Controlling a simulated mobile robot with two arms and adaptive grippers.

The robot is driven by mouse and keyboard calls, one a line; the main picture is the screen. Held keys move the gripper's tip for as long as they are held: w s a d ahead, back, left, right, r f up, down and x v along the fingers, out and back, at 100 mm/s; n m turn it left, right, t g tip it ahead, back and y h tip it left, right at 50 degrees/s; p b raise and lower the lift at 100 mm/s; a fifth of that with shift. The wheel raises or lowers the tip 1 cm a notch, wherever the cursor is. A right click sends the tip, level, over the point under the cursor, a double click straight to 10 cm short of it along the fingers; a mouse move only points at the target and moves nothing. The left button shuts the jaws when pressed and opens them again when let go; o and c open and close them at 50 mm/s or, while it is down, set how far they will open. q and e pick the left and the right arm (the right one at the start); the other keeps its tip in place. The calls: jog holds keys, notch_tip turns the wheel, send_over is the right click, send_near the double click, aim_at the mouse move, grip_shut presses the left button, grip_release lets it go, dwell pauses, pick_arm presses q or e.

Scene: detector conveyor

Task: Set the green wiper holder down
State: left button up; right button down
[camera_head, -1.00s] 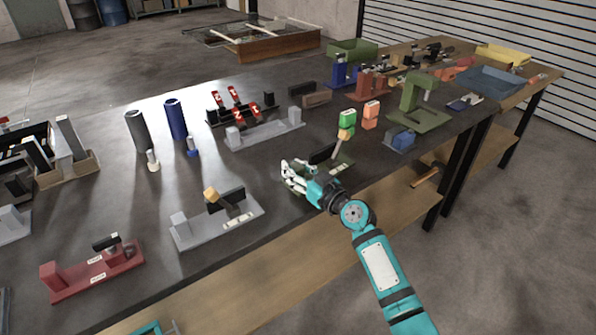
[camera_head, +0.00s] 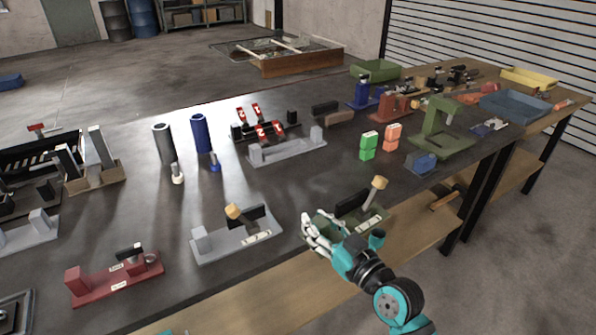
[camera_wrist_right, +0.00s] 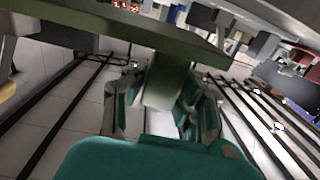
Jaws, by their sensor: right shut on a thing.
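The green wiper holder (camera_head: 374,223) has a flat base, a dark upright plate and a tilted stick with a tan head. It is at the front edge of the dark table (camera_head: 300,190), right of a similar grey holder (camera_head: 232,246). My right gripper (camera_head: 318,232) is shut on its left end. In the right wrist view, the green block of the holder (camera_wrist_right: 167,82) is between my fingers, with its long base across the top. I cannot tell whether the base touches the table.
A red holder (camera_head: 113,279) lies at the front left. Green (camera_head: 368,145) and orange (camera_head: 392,137) blocks and a green stand (camera_head: 440,130) are behind and to the right. Dark (camera_head: 163,143) and blue (camera_head: 201,134) cylinders stand farther back. The table middle is clear.

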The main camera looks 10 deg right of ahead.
jog(key=shift+s+f, duration=0.1)
jog(key=shift+s, duration=0.5)
pick_arm(q)
notch_tip(320, 180, up, 2)
jog(key=shift+p, duration=1)
jog(key=shift+c, duration=0.5)
jog(key=shift+w+d, duration=0.1)
jog(key=shift+d, duration=0.05)
jog(key=shift+c, duration=0.5)
pick_arm(e)
jog(key=s+d+m+h, duration=0.2)
jog(key=s+h, duration=0.1)
jog(key=s, duration=0.4)
jog(key=s+d+m+t+h, duration=0.1)
jog(key=s+d+m+h, duration=0.1)
jog(key=s, duration=0.5)
jog(key=shift+s+d+f+m+t+h, duration=0.35)
jog(key=shift+d+h, duration=0.3)
jog(key=shift+h, duration=0.55)
